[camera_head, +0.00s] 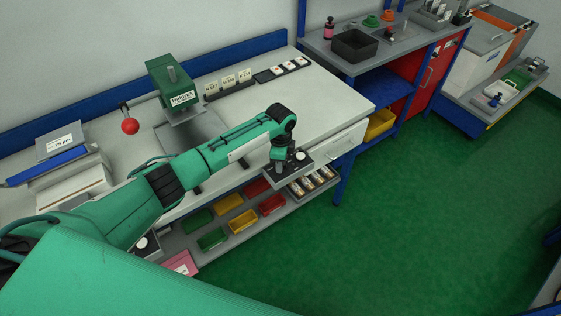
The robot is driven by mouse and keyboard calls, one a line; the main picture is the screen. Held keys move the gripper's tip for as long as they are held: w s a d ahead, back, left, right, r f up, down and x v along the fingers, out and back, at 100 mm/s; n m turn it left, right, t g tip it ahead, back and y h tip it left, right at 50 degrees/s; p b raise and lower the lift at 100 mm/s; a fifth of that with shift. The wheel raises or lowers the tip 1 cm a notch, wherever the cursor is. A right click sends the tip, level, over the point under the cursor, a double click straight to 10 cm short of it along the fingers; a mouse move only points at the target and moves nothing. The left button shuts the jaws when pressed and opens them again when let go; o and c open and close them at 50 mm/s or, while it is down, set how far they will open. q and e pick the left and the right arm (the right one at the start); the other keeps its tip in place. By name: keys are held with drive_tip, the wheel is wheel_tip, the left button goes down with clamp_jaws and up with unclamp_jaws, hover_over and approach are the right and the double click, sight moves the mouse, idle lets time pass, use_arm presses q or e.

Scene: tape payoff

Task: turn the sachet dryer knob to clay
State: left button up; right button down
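I cannot pick out the sachet dryer or a "clay" mark with certainty. A grey flat unit (397,34) with a small dark knob-like part stands on the back right bench; its markings are too small to read. My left arm reaches across the white workbench (330,100). My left gripper (288,168) is at the bench's front edge, well apart from that unit. Its fingers do not show clearly, so I cannot tell whether it is open or shut. My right gripper is not clearly seen.
A green press (172,88) and a red ball handle (130,126) stand on the workbench. White labelled blocks (228,81) line its back. A dark open tray (354,46) is on the right bench. Coloured bins (243,221) sit below. Green floor (400,220) is clear.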

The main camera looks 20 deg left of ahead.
use_arm(q)
wheel_tip(320, 180, up, 14)
drive_tip(key=b, duration=0.3)
drive_tip(key=shift+f, duration=0.15)
drive_tip(key=shift+s+f, duration=0.1)
idle(0.5)
